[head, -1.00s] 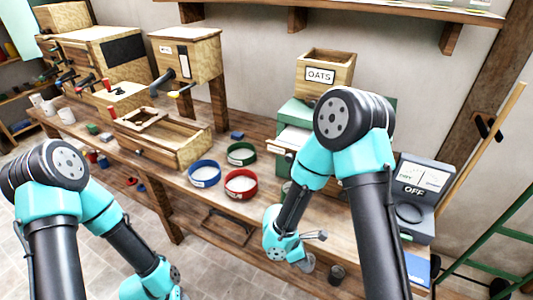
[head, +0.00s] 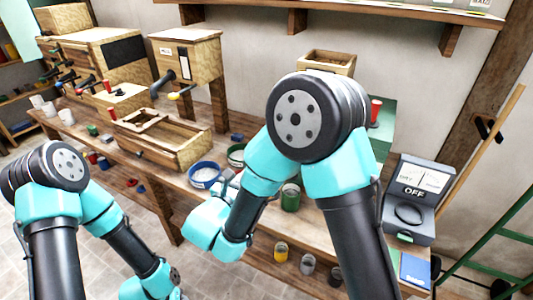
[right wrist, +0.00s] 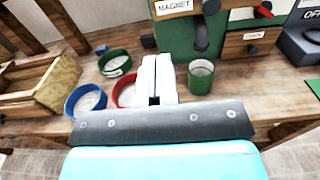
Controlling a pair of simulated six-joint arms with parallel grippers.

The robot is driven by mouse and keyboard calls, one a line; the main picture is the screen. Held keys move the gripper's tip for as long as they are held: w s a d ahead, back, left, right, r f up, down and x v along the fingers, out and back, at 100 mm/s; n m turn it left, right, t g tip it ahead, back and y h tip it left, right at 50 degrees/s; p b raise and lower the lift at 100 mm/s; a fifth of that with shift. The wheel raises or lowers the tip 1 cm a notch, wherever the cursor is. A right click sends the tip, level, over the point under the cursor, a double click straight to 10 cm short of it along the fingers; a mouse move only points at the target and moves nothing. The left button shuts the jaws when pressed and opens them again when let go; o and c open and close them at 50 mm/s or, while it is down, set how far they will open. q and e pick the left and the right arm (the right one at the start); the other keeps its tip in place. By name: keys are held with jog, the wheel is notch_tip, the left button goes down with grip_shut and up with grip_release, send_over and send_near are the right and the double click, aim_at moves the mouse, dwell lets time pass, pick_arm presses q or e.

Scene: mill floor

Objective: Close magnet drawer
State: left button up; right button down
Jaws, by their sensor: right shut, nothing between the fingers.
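The drawer front with the MAGNET label (right wrist: 172,7) shows at the top of the right wrist view, on the green machine (head: 384,135). How far it stands out is cut off there, and my arm hides it in the head view. My right gripper (right wrist: 155,78) is shut and empty. It is in front of and to the left of the drawer, apart from it, over the bench beside the red-rimmed bowl (right wrist: 127,92). In the head view it is partly hidden by my arm. My left gripper is below the head view's lower edge.
A green pot (right wrist: 201,77) stands right of the right gripper, below the machine. Blue (right wrist: 86,101) and green (right wrist: 114,63) bowls stand to the left. A small labelled wooden drawer (right wrist: 250,44) and a grey scale (head: 415,195) are to the right. Cups (head: 281,252) stand near the front.

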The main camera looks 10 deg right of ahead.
jog(key=x, duration=1.4)
jog(key=shift+w+d+f, duration=0.1)
jog(key=x, duration=1.1)
jog(key=shift+w+d, duration=0.2)
jog(key=shift+w, duration=0.05)
jog(key=shift+w+d, duration=0.35)
jog(key=shift+d, duration=0.05)
